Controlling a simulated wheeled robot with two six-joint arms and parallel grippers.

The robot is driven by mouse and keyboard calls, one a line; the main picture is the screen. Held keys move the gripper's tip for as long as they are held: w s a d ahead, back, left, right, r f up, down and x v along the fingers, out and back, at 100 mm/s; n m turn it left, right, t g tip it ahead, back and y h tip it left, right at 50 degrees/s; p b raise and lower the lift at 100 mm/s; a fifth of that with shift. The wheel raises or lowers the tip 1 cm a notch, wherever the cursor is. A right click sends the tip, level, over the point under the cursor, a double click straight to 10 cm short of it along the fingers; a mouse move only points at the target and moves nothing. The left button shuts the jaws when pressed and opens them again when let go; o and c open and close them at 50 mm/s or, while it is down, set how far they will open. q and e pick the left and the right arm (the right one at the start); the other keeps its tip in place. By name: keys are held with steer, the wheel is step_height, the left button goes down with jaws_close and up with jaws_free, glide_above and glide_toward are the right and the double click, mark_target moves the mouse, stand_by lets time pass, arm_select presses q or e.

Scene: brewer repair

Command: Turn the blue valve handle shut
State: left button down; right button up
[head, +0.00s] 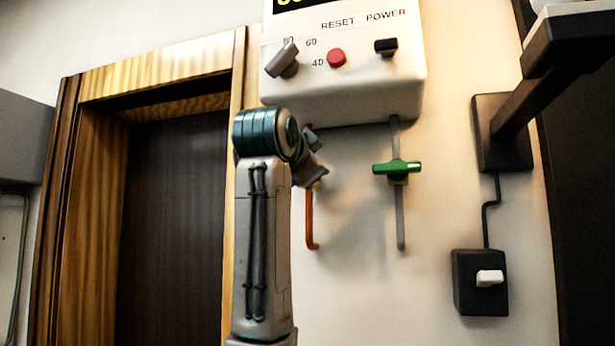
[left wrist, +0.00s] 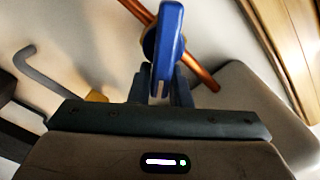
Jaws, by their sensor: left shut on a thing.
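The blue valve handle (left wrist: 168,35) shows in the left wrist view, with its lower part between the two fingers of my left gripper (left wrist: 161,84). The gripper is shut on it. The handle lies at an angle across the copper pipe (left wrist: 203,76), not in line with it. In the head view my left arm and gripper (head: 311,170) reach up to the copper pipe (head: 310,228) under the white machine and hide most of the blue handle. My right gripper is not in view.
The white machine (head: 350,85) has a grey knob (head: 282,60), a red button (head: 336,57) and a black switch (head: 386,46). A green valve handle (head: 397,168) sits crosswise on a grey pipe (head: 400,225) to the right. A black switch box (head: 480,300) is at lower right.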

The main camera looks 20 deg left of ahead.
arm_select(q)
steer(key=shift+d+f+m+b, duration=0.1)
steer(key=shift+f+m+b, duration=0.25)
steer(key=shift+m+b, duration=0.75)
steer(key=shift+d+f+m+b, duration=0.1)
steer(key=shift+f+m+b, duration=0.2)
steer(key=shift+m+b, duration=0.8)
steer(key=shift+d+f+m+b, duration=0.1)
steer(key=shift+f+m+b, duration=0.4)
steer(key=shift+m, duration=1.1)
steer(key=shift+r, duration=0.2)
steer(key=c, duration=1.6)
jaws_free()
steer(key=shift+a, duration=0.1)
steer(key=shift+o, duration=1.2)
steer(key=shift+a, duration=0.1)
steer(key=shift+w+a, duration=0.1)
